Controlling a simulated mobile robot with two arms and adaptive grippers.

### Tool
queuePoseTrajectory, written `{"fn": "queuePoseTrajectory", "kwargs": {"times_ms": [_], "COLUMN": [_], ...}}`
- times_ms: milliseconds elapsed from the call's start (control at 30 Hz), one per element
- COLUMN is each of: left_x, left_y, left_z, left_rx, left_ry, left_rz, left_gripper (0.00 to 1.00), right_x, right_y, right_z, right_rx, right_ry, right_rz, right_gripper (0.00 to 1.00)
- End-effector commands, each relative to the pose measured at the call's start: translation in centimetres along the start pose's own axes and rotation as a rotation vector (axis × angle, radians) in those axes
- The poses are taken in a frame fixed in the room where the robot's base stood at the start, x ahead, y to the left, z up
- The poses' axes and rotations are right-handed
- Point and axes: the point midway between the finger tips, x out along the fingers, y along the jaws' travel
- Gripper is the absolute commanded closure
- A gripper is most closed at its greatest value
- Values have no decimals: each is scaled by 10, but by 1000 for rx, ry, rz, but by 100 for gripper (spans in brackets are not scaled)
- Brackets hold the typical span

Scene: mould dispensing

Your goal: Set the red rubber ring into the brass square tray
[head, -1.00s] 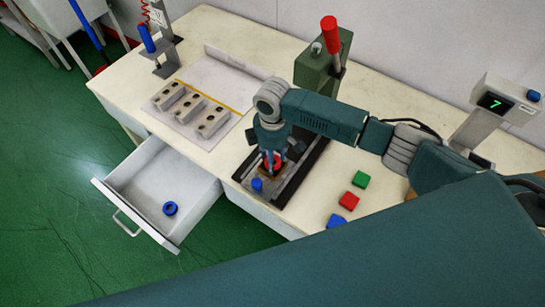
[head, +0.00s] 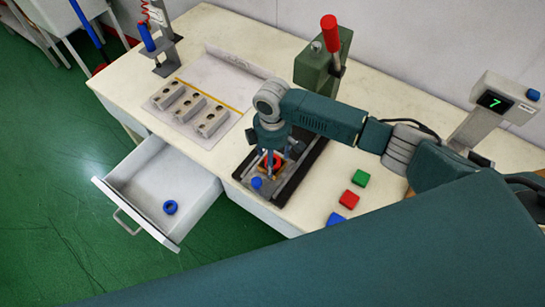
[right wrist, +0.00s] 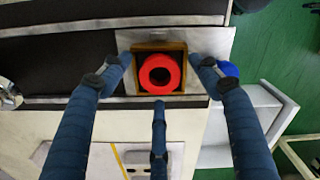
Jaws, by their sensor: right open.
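The red rubber ring (right wrist: 160,74) lies inside the brass square tray (right wrist: 135,68) in the right wrist view, its hole facing up and the tray walls around it. In the head view the ring (head: 272,163) shows partly between the fingers, and the tray is mostly hidden. My right gripper (head: 270,165) is over the tray. In the right wrist view its three blue fingers (right wrist: 160,82) are spread open around the tray, apart from the ring, holding nothing. My left gripper is not in view.
The tray sits on the bed of the green press (head: 318,70) with a red-handled lever. A blue knob (head: 257,183) is close by the gripper. An open drawer (head: 140,195) holds a blue ring (head: 170,207). Coloured blocks (head: 349,199) lie right; grey moulds (head: 190,108) stand left.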

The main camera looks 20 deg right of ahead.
Motion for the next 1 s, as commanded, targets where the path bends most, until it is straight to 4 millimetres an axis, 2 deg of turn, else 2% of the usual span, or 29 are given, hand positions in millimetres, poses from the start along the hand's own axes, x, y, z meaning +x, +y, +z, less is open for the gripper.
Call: {"fn": "queuePoseTrajectory", "kwargs": {"times_ms": [167,400,600,767,1000], "left_x": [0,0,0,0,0], "left_y": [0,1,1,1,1], "left_z": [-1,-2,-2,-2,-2], "left_rx": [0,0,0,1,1], "left_ry": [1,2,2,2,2], "left_rz": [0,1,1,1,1], "left_gripper": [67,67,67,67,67], "right_x": [-24,-76,-107,-117,-118], "right_y": [2,2,1,1,1], "right_z": [-1,-1,-1,0,0], "right_rx": [-2,-1,0,0,0], "right_ry": [5,5,2,0,0], "right_rz": [5,4,2,1,1], "right_gripper": [38,38,38,38,38]}}
